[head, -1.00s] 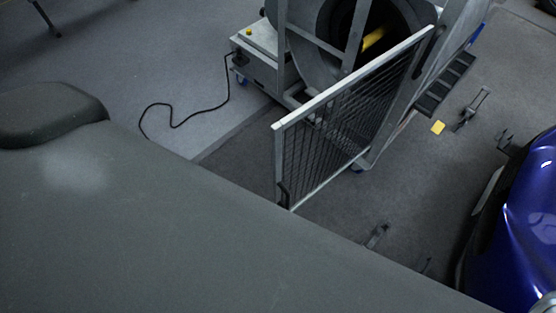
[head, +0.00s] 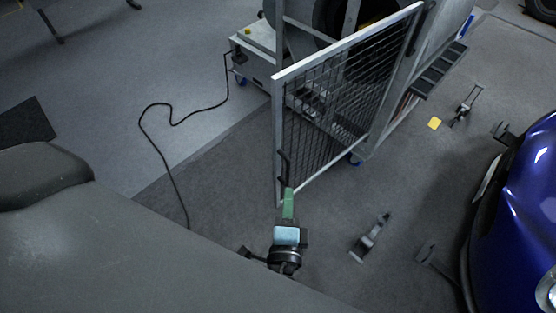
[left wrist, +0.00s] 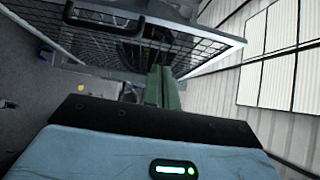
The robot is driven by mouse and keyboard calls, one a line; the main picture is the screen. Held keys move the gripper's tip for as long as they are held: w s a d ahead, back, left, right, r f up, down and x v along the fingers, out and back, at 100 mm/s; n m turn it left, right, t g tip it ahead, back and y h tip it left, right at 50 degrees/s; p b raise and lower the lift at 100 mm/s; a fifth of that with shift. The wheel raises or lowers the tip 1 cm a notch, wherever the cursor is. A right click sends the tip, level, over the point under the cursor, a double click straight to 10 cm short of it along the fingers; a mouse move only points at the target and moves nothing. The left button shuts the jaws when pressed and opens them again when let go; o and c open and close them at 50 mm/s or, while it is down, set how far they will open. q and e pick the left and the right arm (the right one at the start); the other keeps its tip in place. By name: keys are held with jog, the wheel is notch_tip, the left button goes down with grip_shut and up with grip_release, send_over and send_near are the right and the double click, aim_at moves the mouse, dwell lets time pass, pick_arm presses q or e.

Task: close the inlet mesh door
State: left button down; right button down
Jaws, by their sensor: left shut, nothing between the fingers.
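The inlet mesh door (head: 335,105) is a grey metal frame with dark wire mesh. In the head view it stands open, swung out from the round inlet of the machine (head: 330,18) toward me. A black handle (head: 284,168) sits low on its free edge. My left gripper (head: 289,191) has green fingers, shut and empty, at the lower free corner just below the handle. I cannot tell if they touch the door. In the left wrist view the green fingers (left wrist: 161,85) point toward the mesh door (left wrist: 165,40), with the handle (left wrist: 100,17) up left. My right gripper is not in view.
A black cable (head: 165,150) lies on the floor at the left. A blue car (head: 520,220) stands at the right. Floor brackets (head: 370,238) and a yellow block (head: 435,123) lie between car and machine. Grey floor left of the door is mostly clear.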

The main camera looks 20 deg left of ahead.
pick_arm(q)
jog(key=p, duration=0.1)
send_near(280, 140)
jog(key=w+d, duration=0.2)
jog(key=w, duration=0.2)
jog(key=a, duration=0.1)
jog(key=w+a, duration=0.1)
jog(key=a, duration=0.1)
jog(key=shift+w+r+p, duration=0.15)
jog(key=shift+w+p, duration=0.1)
jog(key=shift+p, duration=0.1)
jog(key=shift+w+a, duration=0.1)
jog(key=shift+a, duration=0.3)
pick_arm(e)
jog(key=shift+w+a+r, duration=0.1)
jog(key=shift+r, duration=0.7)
pick_arm(q)
jog(key=shift+a, duration=0.1)
